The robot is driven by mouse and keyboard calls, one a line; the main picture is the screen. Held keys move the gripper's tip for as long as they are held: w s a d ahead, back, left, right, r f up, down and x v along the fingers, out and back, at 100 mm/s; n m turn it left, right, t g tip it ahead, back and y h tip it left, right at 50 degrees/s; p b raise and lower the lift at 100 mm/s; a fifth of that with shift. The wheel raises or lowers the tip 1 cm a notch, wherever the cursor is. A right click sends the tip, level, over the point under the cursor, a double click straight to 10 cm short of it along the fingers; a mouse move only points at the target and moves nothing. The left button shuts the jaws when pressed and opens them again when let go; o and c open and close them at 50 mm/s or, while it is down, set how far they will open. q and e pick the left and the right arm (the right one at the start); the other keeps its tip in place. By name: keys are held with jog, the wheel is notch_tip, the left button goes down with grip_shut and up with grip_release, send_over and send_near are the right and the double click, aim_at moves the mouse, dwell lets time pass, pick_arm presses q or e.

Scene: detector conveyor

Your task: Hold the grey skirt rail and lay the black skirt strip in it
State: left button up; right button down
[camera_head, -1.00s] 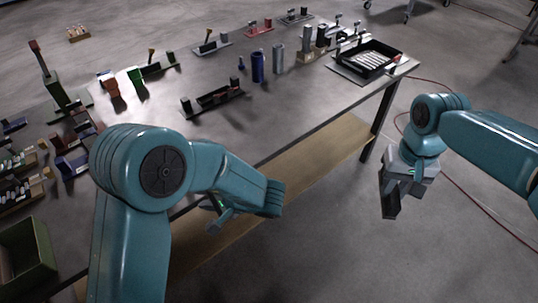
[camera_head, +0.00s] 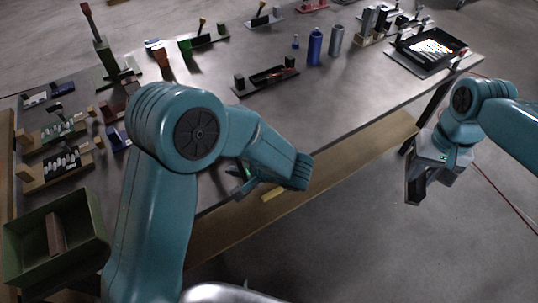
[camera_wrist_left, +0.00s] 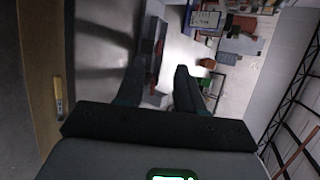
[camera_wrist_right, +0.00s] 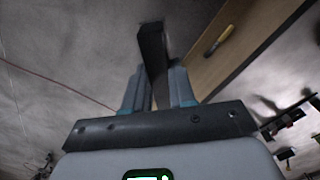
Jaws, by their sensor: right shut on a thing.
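My right gripper (camera_head: 426,172) is shut on a black bar (camera_wrist_right: 152,48), which looks like the black skirt strip. The bar stands out past the fingertips in the right wrist view and hangs below the gripper in the head view, off the table's front edge. My left gripper (camera_wrist_left: 158,85) is open and empty. In the head view it is partly hidden by its own arm, near the table's front edge. A long dark fixture (camera_head: 266,79) with a trough between end blocks lies mid-table; I cannot tell whether it holds the grey skirt rail.
A green bin (camera_head: 85,215) stands at the left front. Racks (camera_head: 60,165) of small parts lie behind it. A blue bottle (camera_head: 315,46) and a grey cylinder (camera_head: 336,40) stand beyond the fixture. A black tray (camera_head: 458,60) is at the right end. The tabletop's middle front is clear.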

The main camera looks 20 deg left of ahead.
pick_arm(q)
jog(key=x, duration=1)
jog(key=shift+s+a+f, duration=0.2)
jog(key=shift+a+f, duration=0.05)
jog(key=shift+a, duration=0.1)
jog(key=shift+w+a+f, duration=0.15)
jog(key=shift+w+f, duration=0.05)
jog(key=shift+w, duration=0.1)
jog(key=shift+s, duration=0.2)
jog(key=c, duration=0.4)
grip_shut()
jog(key=shift+w, duration=0.1)
dwell(0.9)
